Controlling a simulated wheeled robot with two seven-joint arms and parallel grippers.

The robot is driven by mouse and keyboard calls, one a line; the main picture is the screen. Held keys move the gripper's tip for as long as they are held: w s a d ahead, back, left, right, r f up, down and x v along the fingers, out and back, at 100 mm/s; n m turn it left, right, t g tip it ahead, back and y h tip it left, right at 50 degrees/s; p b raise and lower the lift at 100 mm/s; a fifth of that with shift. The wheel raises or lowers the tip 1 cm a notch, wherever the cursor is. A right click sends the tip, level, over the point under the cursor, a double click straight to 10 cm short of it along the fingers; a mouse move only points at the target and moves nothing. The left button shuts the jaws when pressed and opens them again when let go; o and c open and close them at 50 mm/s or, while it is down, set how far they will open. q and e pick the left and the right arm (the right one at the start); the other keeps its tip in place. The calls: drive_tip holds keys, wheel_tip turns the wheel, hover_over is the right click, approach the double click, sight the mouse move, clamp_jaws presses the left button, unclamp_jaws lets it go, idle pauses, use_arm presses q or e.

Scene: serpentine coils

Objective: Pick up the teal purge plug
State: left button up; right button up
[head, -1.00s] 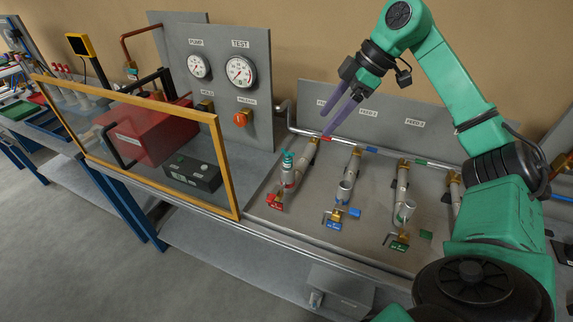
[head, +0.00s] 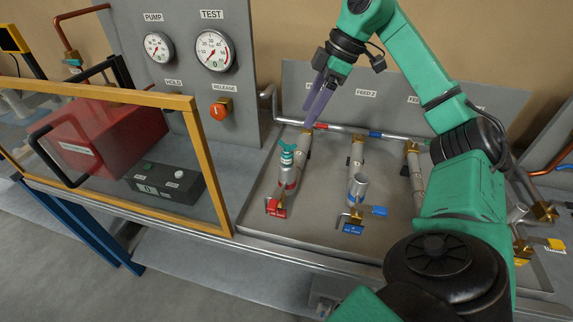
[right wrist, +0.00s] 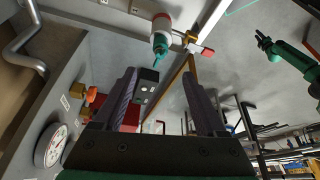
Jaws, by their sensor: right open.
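The teal purge plug (head: 287,152) has a winged top. It stands upright in the short upturned end of the leftmost feed pipe, above a red band and a red tag. In the right wrist view the plug (right wrist: 158,58) is beyond the fingertips, near the top centre. My right gripper (head: 317,103) is open and empty, above and behind the plug, near the back of the tray. Its two fingers (right wrist: 160,80) spread wide in the wrist view, apart from the plug. A small green arm with a dark gripper (right wrist: 266,42), apparently my left, shows at right; its jaws are too small to read.
A yellow-framed clear guard (head: 190,150) stands left of the tray, before a red box and a black box (head: 165,185). A gauge panel (head: 240,65) rises behind. A second open pipe end (head: 358,188) with blue tags stands right of the plug.

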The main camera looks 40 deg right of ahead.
sight(291, 146)
drive_tip(key=b+x, duration=0.1)
drive_tip(key=x, duration=1.2)
drive_tip(key=shift+s+f+p, duration=0.1)
drive_tip(key=shift+s+p, duration=0.05)
drive_tip(key=shift+p, duration=0.2)
drive_tip(key=shift+f, duration=0.3)
drive_tip(key=c, duration=1)
clamp_jaws()
use_arm(q)
drive_tip(key=shift+w+d+f, duration=0.1)
drive_tip(key=shift+w+f, duration=0.15)
drive_tip(key=shift+w, duration=0.8)
use_arm(e)
drive_tip(key=shift+r, duration=0.15)
